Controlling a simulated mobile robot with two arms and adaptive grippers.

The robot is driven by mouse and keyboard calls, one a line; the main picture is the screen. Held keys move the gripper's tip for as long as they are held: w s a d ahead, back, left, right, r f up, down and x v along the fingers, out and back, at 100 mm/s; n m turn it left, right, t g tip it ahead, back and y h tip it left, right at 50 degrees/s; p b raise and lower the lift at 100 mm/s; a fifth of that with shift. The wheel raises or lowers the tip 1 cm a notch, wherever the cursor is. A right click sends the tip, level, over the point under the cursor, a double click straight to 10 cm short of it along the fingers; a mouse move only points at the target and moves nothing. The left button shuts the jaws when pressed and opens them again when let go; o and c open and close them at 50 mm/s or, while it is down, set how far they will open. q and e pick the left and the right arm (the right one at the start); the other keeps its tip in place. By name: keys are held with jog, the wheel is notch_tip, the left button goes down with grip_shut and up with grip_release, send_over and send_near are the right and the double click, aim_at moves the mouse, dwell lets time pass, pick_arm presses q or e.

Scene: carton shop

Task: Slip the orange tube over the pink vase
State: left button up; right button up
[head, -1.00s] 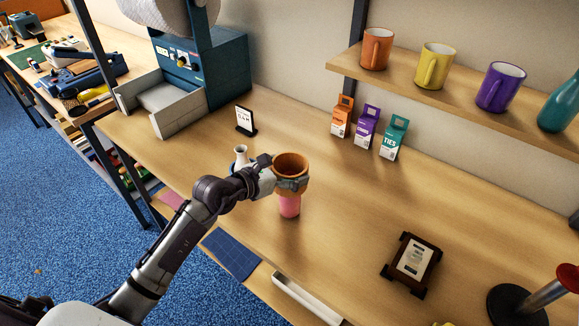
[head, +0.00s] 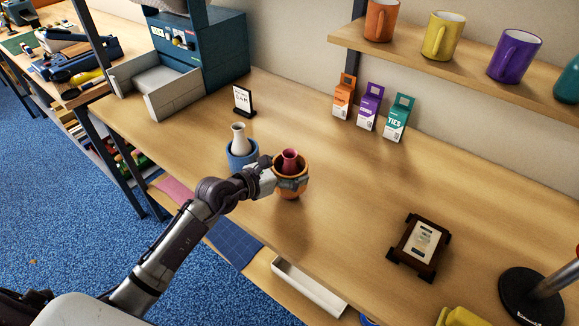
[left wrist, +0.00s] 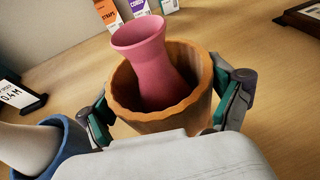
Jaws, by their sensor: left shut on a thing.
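The orange tube (head: 292,184) is in the grip of my left gripper (head: 289,182), which is shut on its sides. In the left wrist view, the fingers of the left gripper (left wrist: 168,118) press both sides of the tube (left wrist: 165,112). The pink vase (head: 290,158) stands inside the tube, with its neck and rim above the tube's rim. The vase (left wrist: 150,62) is nearer the far-left part of the opening in the left wrist view. Its lower body is hidden by the tube. I cannot tell whether the tube's bottom touches the table. My right gripper is not in view.
A white vase (head: 239,139) stands in a blue tube (head: 241,157) close to the left of my left gripper. A small sign (head: 243,101) stands behind. A framed plaque (head: 421,242) lies to the right. The table (head: 340,185) between is clear.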

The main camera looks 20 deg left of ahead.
pick_arm(q)
jog(key=shift+f+b, duration=1.05)
jog(key=shift+f, duration=0.7)
jog(key=o, duration=0.4)
jog(key=shift+r, duration=0.15)
notch_tip(320, 180, up, 10)
jog(key=p, duration=1)
